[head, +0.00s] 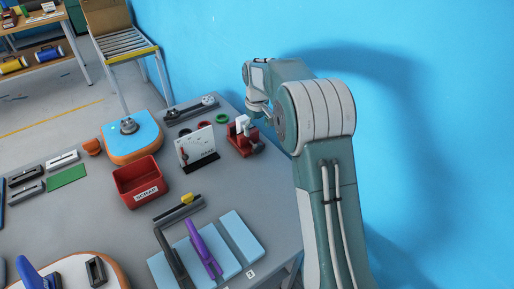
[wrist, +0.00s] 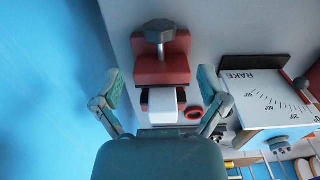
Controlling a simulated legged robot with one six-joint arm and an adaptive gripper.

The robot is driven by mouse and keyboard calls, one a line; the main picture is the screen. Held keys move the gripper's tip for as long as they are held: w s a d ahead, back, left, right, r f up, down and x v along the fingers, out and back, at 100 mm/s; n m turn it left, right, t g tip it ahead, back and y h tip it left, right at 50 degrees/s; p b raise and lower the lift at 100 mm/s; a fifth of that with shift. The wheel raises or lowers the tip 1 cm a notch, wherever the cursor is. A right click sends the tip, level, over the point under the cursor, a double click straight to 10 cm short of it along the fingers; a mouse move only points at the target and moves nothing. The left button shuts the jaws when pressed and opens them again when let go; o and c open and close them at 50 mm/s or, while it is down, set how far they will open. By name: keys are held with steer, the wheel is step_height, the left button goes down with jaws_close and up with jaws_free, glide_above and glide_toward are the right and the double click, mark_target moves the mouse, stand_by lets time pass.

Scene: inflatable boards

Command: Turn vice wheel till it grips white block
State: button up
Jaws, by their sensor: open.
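The red vice (head: 244,147) stands near the right edge of the table in the head view. It also shows in the wrist view (wrist: 168,72), with its dark grey faceted wheel (wrist: 159,28) on a metal screw at the top. The white block (wrist: 162,105) lies against the red jaw; it also shows in the head view (head: 242,122). The block's far side is partly hidden by my wrist. My gripper (wrist: 160,82) is open, its fingers apart on either side of the vice and block, holding nothing. In the head view my gripper (head: 259,108) hangs beside the vice.
A white RAKE gauge board (head: 197,146) stands left of the vice, near it. A red SCRAP bin (head: 140,184) is further left. Red and green rings (head: 221,119) lie behind the vice. The blue wall (head: 430,120) is close on the right.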

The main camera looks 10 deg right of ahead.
mark_target(257, 148)
step_height(257, 148, down, 9)
steer(key=shift+r, duration=0.15)
steer(key=c, duration=1.1)
